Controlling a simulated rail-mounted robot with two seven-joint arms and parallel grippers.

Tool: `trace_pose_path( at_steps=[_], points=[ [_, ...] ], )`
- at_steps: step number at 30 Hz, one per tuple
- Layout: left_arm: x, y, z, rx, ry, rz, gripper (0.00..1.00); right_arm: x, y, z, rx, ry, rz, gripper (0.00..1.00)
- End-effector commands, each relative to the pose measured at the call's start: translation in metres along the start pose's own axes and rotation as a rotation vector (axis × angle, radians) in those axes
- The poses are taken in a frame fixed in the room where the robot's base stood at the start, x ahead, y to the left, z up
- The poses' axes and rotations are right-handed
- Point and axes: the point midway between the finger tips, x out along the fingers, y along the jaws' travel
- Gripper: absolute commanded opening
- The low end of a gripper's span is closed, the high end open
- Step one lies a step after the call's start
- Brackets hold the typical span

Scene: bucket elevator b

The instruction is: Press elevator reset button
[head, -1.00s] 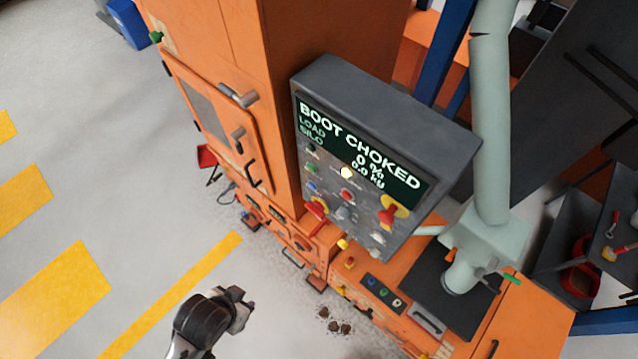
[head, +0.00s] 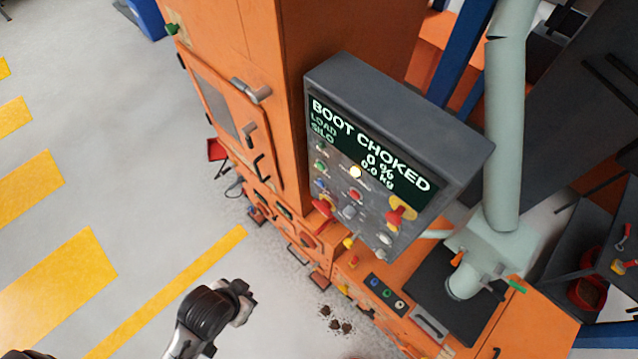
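A grey control panel (head: 400,105) is fixed to an orange cabinet. Its screen (head: 372,150) reads BOOT CHOKED, LOAD 0 %, SILO 0.0 kg. Below the screen are a lit pale-yellow button (head: 356,172), a green one (head: 320,166), a blue one (head: 320,183), a red one (head: 355,195) and a grey square one (head: 349,212). Their labels are too small to read, so I cannot tell which is reset. My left arm's end (head: 242,298) is lower left of the panel, apart from it; its fingers cannot be made out. My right gripper is not in view.
Red-and-yellow switches (head: 400,212) sit on the panel. A small dark button box (head: 386,292) is on the orange machine below. A pale pipe (head: 507,130) stands right of the panel. Dark clumps (head: 336,322) lie on the floor. Floor to the left is clear, with yellow stripes.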

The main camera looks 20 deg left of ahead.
Motion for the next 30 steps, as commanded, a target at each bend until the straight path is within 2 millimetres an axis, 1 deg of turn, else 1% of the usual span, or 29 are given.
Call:
trace_pose_path(
  at_steps=[1,3,30],
  points=[
    [0.0000,0.0000,0.0000,0.000,0.000,0.000,0.05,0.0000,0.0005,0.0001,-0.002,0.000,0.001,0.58],
    [0.0000,0.0000,0.0000,0.000,0.000,0.000,0.00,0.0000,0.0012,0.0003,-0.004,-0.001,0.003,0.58],
    [0.0000,0.0000,0.0000,0.000,0.000,0.000,0.00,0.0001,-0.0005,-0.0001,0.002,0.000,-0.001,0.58]
  ],
)
